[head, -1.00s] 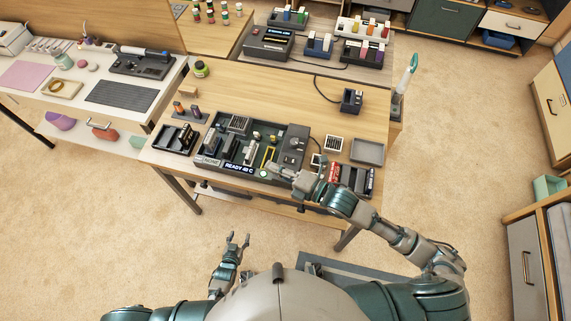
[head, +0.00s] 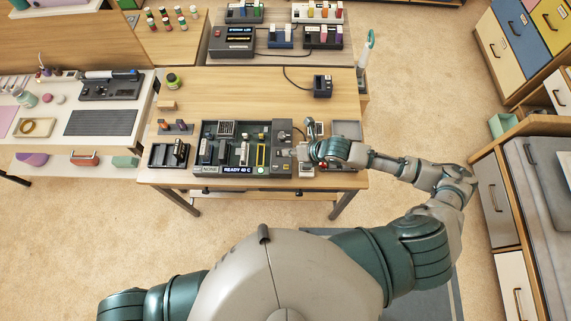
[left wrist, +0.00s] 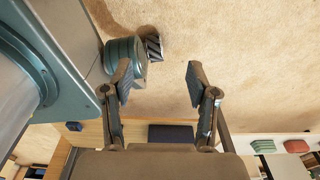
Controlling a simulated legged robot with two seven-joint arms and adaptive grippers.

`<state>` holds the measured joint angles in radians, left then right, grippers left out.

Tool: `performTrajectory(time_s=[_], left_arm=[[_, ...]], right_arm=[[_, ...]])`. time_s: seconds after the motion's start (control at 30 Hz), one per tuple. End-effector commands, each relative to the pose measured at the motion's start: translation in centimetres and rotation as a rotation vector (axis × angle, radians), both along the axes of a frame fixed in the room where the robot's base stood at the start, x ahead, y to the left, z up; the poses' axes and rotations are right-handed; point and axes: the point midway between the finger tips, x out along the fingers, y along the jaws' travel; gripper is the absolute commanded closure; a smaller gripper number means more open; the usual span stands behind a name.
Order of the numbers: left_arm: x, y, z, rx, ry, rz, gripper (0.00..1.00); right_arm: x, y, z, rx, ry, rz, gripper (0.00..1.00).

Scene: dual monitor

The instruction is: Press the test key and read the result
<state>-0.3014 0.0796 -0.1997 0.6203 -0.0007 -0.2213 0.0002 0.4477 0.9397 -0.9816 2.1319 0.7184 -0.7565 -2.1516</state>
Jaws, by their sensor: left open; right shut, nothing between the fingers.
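The test device (head: 219,173) is a dark open box at the front of the wooden table, with several upright pieces inside. Its front displays (head: 237,169) read "NONE" and "READY 40 C". A round green-lit key (head: 261,170) sits at the right of the displays. A grey control panel (head: 281,165) with a dark knob forms the device's right side. My right gripper (head: 291,152) is shut and empty at this panel's right part; I cannot tell whether it touches. My left gripper (left wrist: 158,84) is open and empty over the carpet in the left wrist view, outside the head view.
A small dark unit (head: 322,87) with a cable stands farther back. The table's middle (head: 230,95) is clear.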

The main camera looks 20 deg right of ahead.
Motion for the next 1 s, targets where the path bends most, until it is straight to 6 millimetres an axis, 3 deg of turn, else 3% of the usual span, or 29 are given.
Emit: performTrajectory(time_s=[0.27, 0.6, 0.73, 1.0], left_arm=[[0.1, 0.0, -0.5, 0.0, -0.001, -0.001, 0.41], [-0.6, 0.1, -5.2, 0.0, 0.011, 0.0, 0.41], [1.6, -0.5, -6.1, -0.003, -0.003, 0.004, 0.41], [4.9, -1.1, -5.0, -0.006, -0.018, 0.008, 0.41]], right_arm=[[0.0, 0.1, -0.5, 0.002, 0.0, 0.0, 1.0], [0.0, 0.1, -5.2, 0.005, 0.002, 0.0, 1.0], [-0.1, 0.1, -6.9, 0.004, 0.003, -0.001, 1.0], [0.0, 0.1, -8.2, 0.004, 0.001, 0.0, 1.0]])
